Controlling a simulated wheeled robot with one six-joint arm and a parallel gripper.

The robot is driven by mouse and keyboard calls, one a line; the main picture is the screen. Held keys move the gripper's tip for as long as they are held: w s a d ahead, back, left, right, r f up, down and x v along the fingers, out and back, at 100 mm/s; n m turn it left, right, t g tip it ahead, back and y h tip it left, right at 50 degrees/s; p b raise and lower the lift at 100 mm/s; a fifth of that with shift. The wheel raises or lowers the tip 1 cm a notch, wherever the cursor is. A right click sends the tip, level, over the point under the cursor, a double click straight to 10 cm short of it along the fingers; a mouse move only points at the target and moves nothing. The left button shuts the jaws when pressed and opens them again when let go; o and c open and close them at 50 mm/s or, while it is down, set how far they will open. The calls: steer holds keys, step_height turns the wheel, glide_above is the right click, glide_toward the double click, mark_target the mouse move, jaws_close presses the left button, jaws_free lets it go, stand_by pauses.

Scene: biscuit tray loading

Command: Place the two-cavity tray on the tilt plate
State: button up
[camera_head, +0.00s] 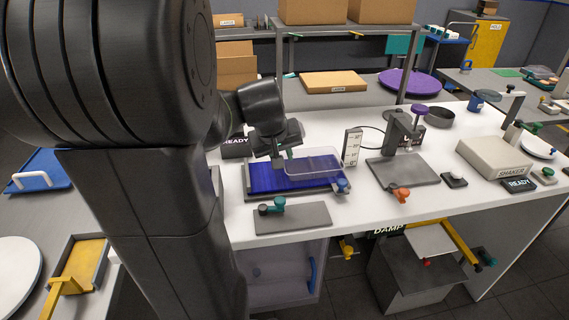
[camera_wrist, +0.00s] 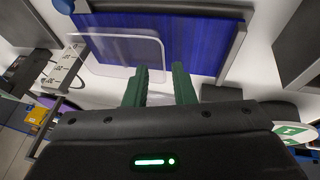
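The tilt plate (camera_head: 270,178) is a dark blue panel in a grey frame on the white bench, beside an angle scale. The clear tray (camera_head: 318,160) overlaps its right and back part in the head view. In the wrist view the tray (camera_wrist: 122,50) overlaps the plate's (camera_wrist: 185,45) left side and extends past its near edge. I cannot tell whether it touches the plate; its cavities are not distinct. My gripper (camera_head: 278,160) is low at the tray's left end.
The angle scale (camera_head: 352,146) stands close to the right of the tilt plate. A grey base with a teal handle (camera_head: 277,205) lies in front of it. A press stand (camera_head: 402,165) and a shaker (camera_head: 494,158) stand farther right.

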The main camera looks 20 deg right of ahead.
steer(key=v, duration=0.3)
steer(key=shift+r, duration=0.1)
stand_by(2.0)
